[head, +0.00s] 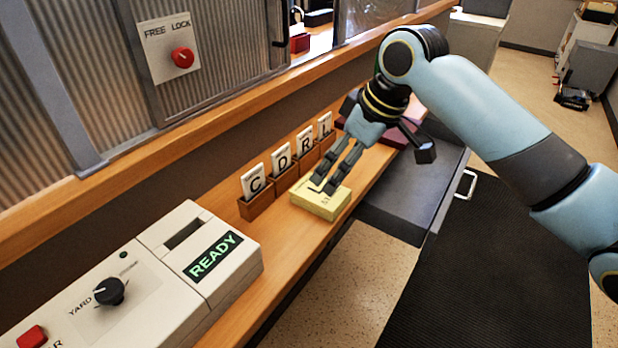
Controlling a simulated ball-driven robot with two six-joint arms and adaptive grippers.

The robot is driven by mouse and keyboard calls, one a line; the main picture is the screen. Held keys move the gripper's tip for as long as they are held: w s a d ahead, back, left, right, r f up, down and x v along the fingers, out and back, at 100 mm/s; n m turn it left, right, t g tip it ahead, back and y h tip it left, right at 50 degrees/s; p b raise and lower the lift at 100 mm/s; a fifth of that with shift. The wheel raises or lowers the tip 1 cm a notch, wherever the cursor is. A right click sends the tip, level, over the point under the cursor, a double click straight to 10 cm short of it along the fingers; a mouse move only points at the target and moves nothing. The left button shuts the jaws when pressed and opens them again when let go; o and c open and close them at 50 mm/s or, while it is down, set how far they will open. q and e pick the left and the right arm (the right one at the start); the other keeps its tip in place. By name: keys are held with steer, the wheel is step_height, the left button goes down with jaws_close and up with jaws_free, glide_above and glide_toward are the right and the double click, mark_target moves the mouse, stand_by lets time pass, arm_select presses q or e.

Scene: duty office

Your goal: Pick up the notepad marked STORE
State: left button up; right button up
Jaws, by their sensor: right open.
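A pale yellow notepad (312,207) lies flat on the wooden counter, in front of a row of lettered cards. The pad looks to be resting on the counter. My left gripper is not in view.
Lettered cards C (254,182), D (281,162), R (305,146) and L (325,126) stand in wooden holders behind the notepad. A cream console (150,290) with a READY display stands at left. An open grey drawer (400,210) juts out below the counter. A dark red object (397,137) lies behind the gripper.

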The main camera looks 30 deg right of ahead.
mark_target(321, 191)
steer(key=x, duration=0.5)
steer(key=shift+w+r, duration=0.1)
steer(key=x, duration=0.5)
steer(key=shift+w+d+f, duration=0.2)
steer(key=shift+w+f, duration=0.05)
steer(key=shift+w, duration=0.25)
steer(key=shift+c, duration=0.3)
steer(key=c, duration=1.3)
